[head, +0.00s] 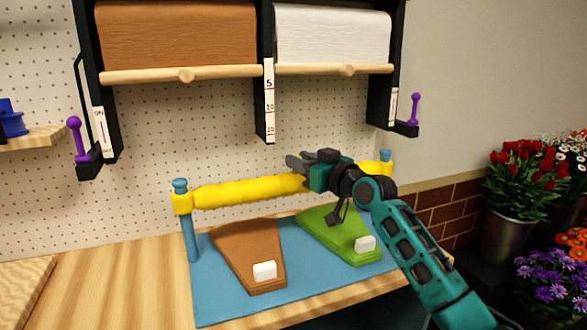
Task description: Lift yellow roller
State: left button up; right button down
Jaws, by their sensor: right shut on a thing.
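The yellow roller (250,190) lies level between two blue posts (192,235) above a blue base plate (230,302). Its yellow end collars sit around the posts, just below the post tops. My right gripper (300,165) is at the right half of the roller, and its dark fingers overlap it. It is shut on the roller there, though the gripper hides the contact itself and part of the roller. My left gripper is out of view.
A brown wedge-shaped board (245,245) and a green one (330,228) lie on the plate, each with a white block. Above hang brown (180,35) and white (330,35) paper rolls. Flower buckets (512,235) stand at the right. The wooden table's left part (110,285) is mostly clear.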

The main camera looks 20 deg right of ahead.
jog(key=shift+r, duration=0.4)
jog(key=shift+d, duration=0.1)
jog(key=c, duration=1.2)
grip_release()
jog(key=shift+r, duration=0.1)
jog(key=o, duration=0.4)
jog(key=shift+f, duration=0.2)
jog(key=shift+c, duration=0.2)
jog(key=shift+s+f, duration=0.1)
jog(key=b+v, duration=0.1)
jog(key=v, duration=1.1)
jog(key=shift+s, duration=0.35)
jog(key=shift+d, duration=0.1)
